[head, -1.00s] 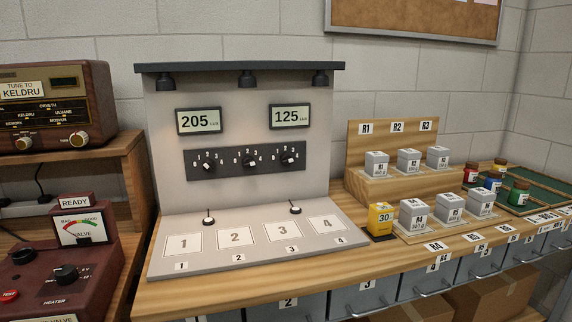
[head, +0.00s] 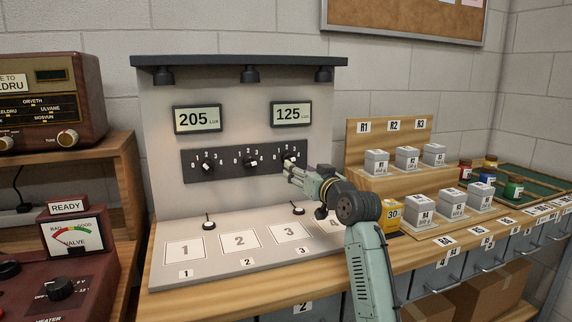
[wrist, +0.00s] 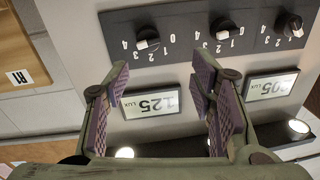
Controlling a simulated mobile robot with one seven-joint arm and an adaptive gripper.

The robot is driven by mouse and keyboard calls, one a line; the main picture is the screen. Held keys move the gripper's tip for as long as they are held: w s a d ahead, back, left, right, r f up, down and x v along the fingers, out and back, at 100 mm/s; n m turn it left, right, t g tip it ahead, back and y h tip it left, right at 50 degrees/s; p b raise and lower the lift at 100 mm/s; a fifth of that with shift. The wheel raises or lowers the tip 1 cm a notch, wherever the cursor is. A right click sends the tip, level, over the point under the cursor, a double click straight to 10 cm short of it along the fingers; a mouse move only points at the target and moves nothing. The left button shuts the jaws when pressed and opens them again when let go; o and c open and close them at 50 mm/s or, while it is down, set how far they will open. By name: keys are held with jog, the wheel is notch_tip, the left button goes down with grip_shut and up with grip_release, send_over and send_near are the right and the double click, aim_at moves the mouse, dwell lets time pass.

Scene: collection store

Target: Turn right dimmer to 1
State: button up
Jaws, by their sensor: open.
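The right dimmer (head: 290,160) is a black knob with a white pointer mark on the dark strip under the 125 lux display (head: 291,114). In the upside-down wrist view the right dimmer (wrist: 146,38) is at upper left, its white mark towards the 3–4 side of its scale. My gripper (head: 288,172) is open and empty, just below and in front of this dimmer in the head view. In the wrist view my gripper (wrist: 163,72) has its two purple-padded fingers apart, with the 125 display (wrist: 151,104) between them. I see no contact with the knob.
The middle dimmer (head: 249,162) and left dimmer (head: 207,167) share the strip, beneath the 205 lux display (head: 197,119). Grey blocks and a yellow box (head: 392,217) stand to the right.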

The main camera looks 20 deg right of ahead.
aim_at(289, 159)
jog(key=w+p, duration=0.3)
jog(key=w, duration=0.7)
jog(key=shift+w+d+f, duration=0.15)
jog(key=shift+d+f, duration=0.05)
jog(key=shift+d, duration=0.05)
jog(key=c, duration=1.2)
